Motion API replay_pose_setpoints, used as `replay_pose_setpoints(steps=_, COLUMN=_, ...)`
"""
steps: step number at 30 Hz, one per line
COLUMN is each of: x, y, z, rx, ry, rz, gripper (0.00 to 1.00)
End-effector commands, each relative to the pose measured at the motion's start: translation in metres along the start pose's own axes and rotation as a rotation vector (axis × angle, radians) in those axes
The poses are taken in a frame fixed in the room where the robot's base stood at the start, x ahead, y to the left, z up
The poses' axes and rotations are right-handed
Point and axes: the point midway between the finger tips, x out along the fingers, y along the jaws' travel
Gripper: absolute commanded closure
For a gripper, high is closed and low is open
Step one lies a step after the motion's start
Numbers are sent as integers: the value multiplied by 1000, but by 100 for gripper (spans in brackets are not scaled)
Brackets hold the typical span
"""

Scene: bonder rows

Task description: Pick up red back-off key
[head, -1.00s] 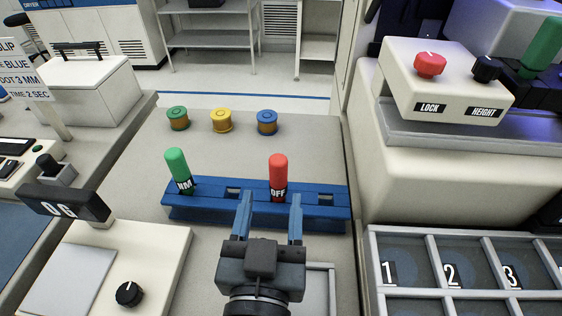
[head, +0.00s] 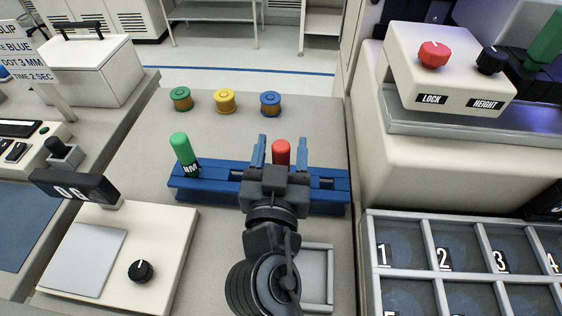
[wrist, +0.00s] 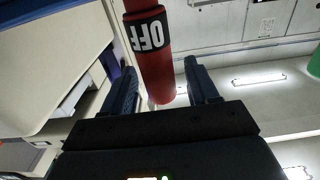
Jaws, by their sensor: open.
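The red back-off key (head: 281,151) stands upright in the blue rack (head: 215,184), its lower part hidden behind my gripper in the head view. In the wrist view the red key (wrist: 155,70), with its black OFF label, lies between the two fingers. My gripper (head: 276,150) is open, with one finger on each side of the key. It also shows in the wrist view (wrist: 157,85), where gaps remain between the fingers and the key. A green key (head: 183,154) labelled NM stands in the rack's left end.
Green (head: 181,98), yellow (head: 225,100) and blue (head: 270,103) spools stand behind the rack. A beige machine with LOCK and HEIGHT knobs (head: 450,80) and a numbered tray (head: 455,218) are at right. A scale-like device (head: 120,265) is at front left.

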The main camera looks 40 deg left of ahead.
Motion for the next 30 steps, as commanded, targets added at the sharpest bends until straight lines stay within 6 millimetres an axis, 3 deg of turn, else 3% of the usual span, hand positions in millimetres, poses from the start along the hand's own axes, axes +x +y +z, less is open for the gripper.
replay_pose_setpoints(steps=3, x=0, y=0, z=0, rx=0, ry=0, rz=0, gripper=42)
replay_pose_setpoints(steps=21, x=0, y=0, z=0, rx=0, ry=0, rz=0, gripper=99)
replay_pose_setpoints(steps=30, x=0, y=0, z=-6, rx=0, ry=2, rz=1, gripper=100)
